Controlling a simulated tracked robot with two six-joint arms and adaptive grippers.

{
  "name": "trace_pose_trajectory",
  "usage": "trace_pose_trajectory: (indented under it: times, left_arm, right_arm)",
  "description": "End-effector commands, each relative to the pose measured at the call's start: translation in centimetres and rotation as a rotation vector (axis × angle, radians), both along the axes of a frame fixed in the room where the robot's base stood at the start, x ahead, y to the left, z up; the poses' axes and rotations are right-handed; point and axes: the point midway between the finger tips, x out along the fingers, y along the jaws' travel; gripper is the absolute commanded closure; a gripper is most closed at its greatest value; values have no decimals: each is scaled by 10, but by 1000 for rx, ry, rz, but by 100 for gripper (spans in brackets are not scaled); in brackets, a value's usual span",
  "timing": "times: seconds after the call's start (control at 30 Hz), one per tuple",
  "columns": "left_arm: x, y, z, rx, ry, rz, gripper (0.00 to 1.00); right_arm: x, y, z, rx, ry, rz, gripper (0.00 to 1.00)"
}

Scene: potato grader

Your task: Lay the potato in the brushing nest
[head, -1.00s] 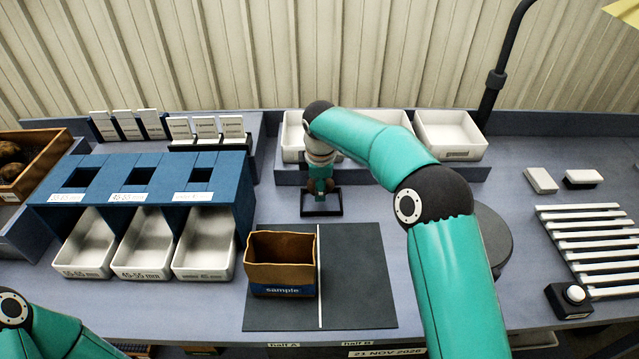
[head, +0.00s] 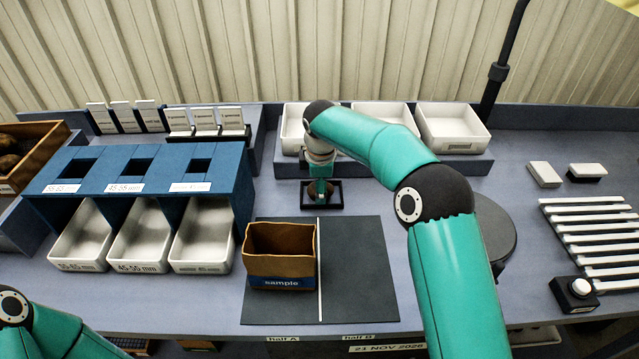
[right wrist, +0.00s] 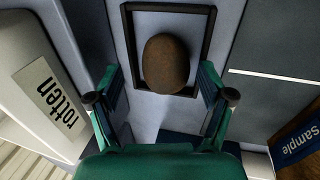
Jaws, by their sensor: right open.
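The brown, oval potato (right wrist: 166,62) lies within the dark rectangular frame of the brushing nest (right wrist: 131,50) in the right wrist view. My right gripper (right wrist: 160,82) is open, with one finger on each side of the potato and a visible gap to each. In the head view the right gripper (head: 321,186) points down over the nest (head: 339,197), and the potato is mostly hidden there behind a finger. My left gripper is outside the head view; only part of its arm shows at the lower left.
An open brown sample box (head: 281,283) stands on the dark mat (head: 358,270) in front of the nest. White trays (head: 451,145) stand behind it; one labelled "rotten" (right wrist: 40,90) is close to the gripper. A blue grader (head: 140,185) with white bins is left.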

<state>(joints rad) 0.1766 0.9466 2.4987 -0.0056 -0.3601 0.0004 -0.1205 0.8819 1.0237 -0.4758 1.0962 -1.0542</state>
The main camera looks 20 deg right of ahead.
Motion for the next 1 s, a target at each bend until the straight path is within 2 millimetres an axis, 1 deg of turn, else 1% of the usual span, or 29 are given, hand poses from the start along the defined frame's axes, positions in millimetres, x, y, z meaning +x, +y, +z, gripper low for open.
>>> trace_pose_trajectory:
  times: [0.17, 0.27, 0.37, 0.6, 0.8, 0.9, 1.0]
  left_arm:
    - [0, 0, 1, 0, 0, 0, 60]
    - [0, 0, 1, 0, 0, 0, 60]
    - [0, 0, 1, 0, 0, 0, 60]
    - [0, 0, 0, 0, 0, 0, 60]
    - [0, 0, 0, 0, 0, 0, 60]
    - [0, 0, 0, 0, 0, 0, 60]
    - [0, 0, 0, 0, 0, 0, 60]
  right_arm:
    - [0, 0, 2, 0, 0, 0, 20]
    - [-2, 0, 9, 0, -1, -1, 20]
    - [-4, 1, 23, 0, -4, -1, 20]
    - [-14, 4, 69, 1, -4, -1, 20]
    - [-22, 5, 101, 0, -3, -1, 20]
    - [-24, 6, 110, 0, -1, -1, 20]
    - [-26, 5, 115, 0, 0, -2, 20]
